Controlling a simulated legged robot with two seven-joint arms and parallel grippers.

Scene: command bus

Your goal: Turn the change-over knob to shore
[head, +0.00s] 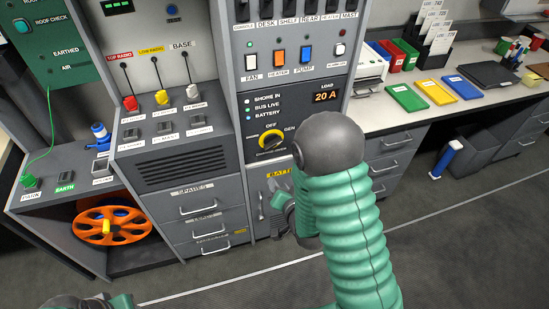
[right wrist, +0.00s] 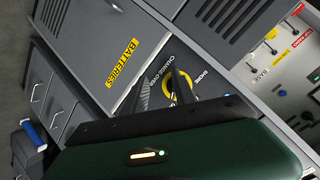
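The change-over knob (head: 271,140) has a yellow ring and a dark grip. It sits on the black panel (head: 287,112), with OFF above it and GEN to its right. The knob's exact pointing is too small to tell. The right wrist view shows the knob (right wrist: 183,90) just beyond my fingertips, with the SHORE label (right wrist: 202,76) beside it. My right gripper (head: 273,192) is low in front of the cabinet in the head view, partly hidden by my arm. In the wrist view its dark fingers (right wrist: 164,88) are apart and empty. My left gripper (head: 115,302) is barely in view at the bottom edge.
A row of rocker switches (head: 279,58) is above the panel. Three levers (head: 162,97) stand on the console to the left. The batteries cabinet door (right wrist: 105,45) is below the knob. An orange reel (head: 90,228) is at lower left. A counter (head: 370,115) runs along the right.

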